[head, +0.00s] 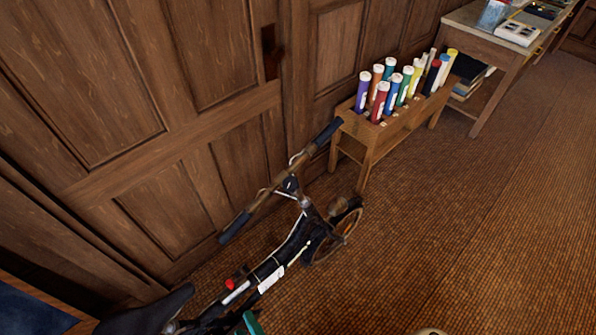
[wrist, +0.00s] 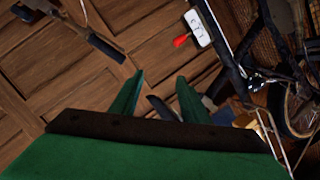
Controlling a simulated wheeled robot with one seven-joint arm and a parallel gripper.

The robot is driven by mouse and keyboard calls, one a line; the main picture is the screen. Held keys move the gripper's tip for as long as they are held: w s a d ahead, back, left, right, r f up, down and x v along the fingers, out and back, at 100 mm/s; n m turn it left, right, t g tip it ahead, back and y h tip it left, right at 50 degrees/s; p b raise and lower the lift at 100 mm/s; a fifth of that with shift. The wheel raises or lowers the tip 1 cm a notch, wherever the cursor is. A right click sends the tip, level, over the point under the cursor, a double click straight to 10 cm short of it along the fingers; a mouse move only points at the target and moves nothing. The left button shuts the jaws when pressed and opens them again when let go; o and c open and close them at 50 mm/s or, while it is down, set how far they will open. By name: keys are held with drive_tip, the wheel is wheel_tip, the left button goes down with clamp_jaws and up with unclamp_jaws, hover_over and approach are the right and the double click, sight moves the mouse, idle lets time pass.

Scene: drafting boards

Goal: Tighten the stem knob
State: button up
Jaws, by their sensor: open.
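A dark folding bicycle (head: 292,243) stands by the panelled wall, its handlebar crossing the middle of the head view. A small red knob (head: 228,284) sits by a silver rod on its frame, near a white label (head: 271,278). In the wrist view a red knob (wrist: 180,41) sticks out beside a white plate (wrist: 198,28) on a dark tube. I cannot tell whether it is the stem knob. My green gripper (wrist: 160,76) is open, with nothing between its fingers; the red knob is ahead of the fingertips, apart from them. In the head view only a green part shows at the bottom edge.
A wooden rack (head: 384,135) of coloured tubes stands beyond the front wheel. A desk (head: 490,38) is at the top right. The wooden wall (head: 150,130) is close behind the bicycle. The brown carpet (head: 450,220) at right is clear.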

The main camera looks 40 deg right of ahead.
drive_tip(key=w+d+f+n+h, duration=0.1)
drive_tip(key=w+d+n+h, duration=0.2)
drive_tip(key=w+d+n, duration=0.4)
drive_tip(key=n+g+h, duration=0.7)
drive_tip(key=g+h, duration=0.1)
drive_tip(key=h, duration=0.5)
approach(291, 184)
drive_tip(key=x, duration=1.1)
drive_tip(key=f+x, duration=0.1)
drive_tip(key=x, duration=0.2)
drive_tip(key=shift+w+d, duration=0.1)
drive_tip(key=shift+w, duration=0.3)
drive_tip(key=c, duration=0.8)
